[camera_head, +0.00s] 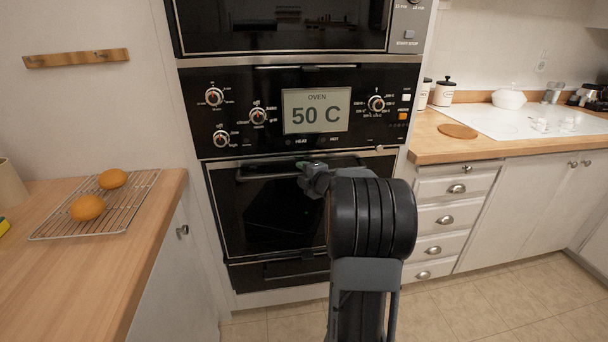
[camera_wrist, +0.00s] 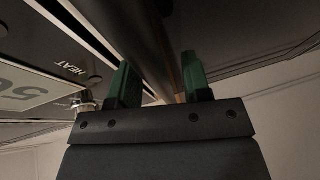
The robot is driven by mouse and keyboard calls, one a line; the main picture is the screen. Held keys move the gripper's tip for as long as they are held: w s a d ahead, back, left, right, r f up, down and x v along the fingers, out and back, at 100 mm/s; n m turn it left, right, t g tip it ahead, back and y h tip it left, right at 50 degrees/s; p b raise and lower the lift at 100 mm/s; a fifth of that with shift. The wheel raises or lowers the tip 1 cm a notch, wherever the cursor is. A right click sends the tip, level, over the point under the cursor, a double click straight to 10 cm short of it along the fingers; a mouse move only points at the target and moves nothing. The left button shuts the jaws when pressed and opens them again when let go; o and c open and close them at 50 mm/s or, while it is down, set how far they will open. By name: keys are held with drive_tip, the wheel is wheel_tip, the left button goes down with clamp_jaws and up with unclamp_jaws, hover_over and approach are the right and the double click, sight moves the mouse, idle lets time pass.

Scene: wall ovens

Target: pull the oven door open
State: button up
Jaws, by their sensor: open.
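The oven door (camera_head: 285,210) is a black panel with dark glass, below the control panel, and it looks shut. Its horizontal bar handle (camera_head: 262,174) runs along the top edge. My gripper (camera_head: 305,166) is at the handle, right of its middle, and my arm hides part of the door's right side. In the wrist view my gripper (camera_wrist: 155,82) has its two green fingers apart, with the dark handle bar (camera_wrist: 152,45) running between or just beyond them. I cannot tell whether either finger touches the bar.
The control panel (camera_head: 230,112) has several knobs and a display (camera_head: 316,111) reading 50 C. Drawers and another counter (camera_head: 430,145) stand at right. The tiled floor (camera_head: 490,300) is clear.

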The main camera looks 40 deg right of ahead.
drive_tip(key=shift+c, duration=0.2)
clamp_jaws()
idle(0.3)
